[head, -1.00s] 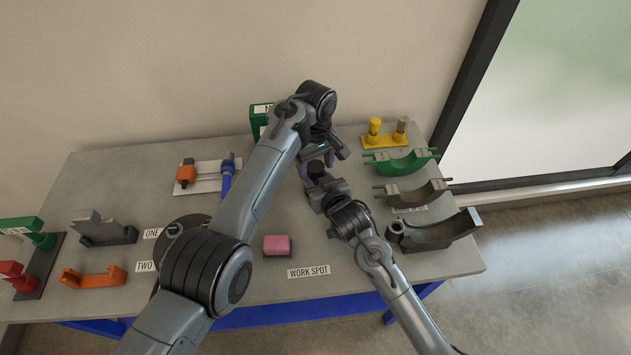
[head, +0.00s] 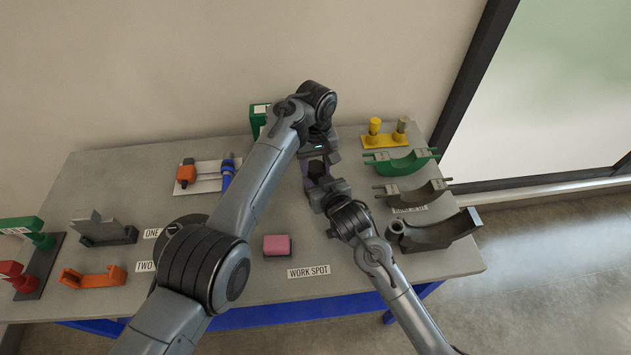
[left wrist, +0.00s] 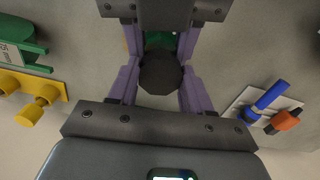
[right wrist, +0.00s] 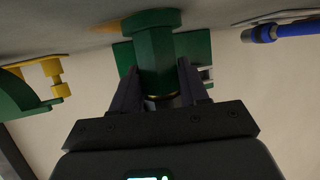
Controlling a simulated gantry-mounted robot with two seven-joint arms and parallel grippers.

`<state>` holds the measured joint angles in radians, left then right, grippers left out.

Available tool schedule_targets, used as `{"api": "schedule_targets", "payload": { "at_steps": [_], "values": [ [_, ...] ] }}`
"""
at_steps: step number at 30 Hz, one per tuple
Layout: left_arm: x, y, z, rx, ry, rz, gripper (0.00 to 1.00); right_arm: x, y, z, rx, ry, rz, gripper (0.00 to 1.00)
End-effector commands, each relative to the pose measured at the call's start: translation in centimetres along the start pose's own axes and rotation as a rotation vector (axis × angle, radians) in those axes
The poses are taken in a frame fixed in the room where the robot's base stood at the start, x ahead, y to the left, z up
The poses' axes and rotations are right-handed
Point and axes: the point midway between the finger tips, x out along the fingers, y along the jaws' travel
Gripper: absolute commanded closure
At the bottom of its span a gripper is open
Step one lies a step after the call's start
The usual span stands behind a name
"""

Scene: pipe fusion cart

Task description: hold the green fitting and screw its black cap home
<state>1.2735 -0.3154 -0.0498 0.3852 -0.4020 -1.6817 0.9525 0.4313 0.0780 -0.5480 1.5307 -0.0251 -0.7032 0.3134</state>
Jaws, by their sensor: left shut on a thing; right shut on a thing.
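The black cap (left wrist: 160,74) shows from above in the left wrist view. My left gripper (head: 317,168) is shut on it, with a purple finger at each side. The green fitting (right wrist: 155,60) stands upside down in the right wrist view, near the table top, with a thin gold ring at its cap end. My right gripper (head: 322,192) is shut on the fitting below the cap. A little green shows beyond the cap in the left wrist view.
A pink block (head: 277,246) lies beside the WORK SPOT label (head: 308,272). A yellow stand (head: 384,137) and several curved holders, one a green holder (head: 402,163), are close on the right. A green box (head: 259,120) stands behind.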

Motion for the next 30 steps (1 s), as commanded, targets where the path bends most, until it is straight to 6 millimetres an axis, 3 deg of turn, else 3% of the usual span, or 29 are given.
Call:
{"api": "schedule_targets", "payload": {
  "at_steps": [8,9,13,23,30],
  "values": [
    [0.0,0.0,0.0,0.021,0.0,0.0,0.87,0.0,0.0,0.1,0.0,-0.001,0.001,1.0],
    [0.0,0.0,0.0,0.021,0.0,0.0,0.46,0.0,0.0,0.1,0.0,-0.001,0.001,1.0],
    [0.0,0.0,0.0,0.02,0.0,0.0,0.26,0.0,0.0,0.1,0.0,-0.001,0.001,1.0],
    [-0.2,0.0,0.0,0.019,0.0,0.0,0.25,0.0,0.0,0.1,0.0,-0.001,0.001,1.0],
    [-2.8,0.1,0.0,0.019,0.002,0.002,0.25,0.0,0.0,0.1,0.0,-0.001,0.0,1.0]
  ]
}}
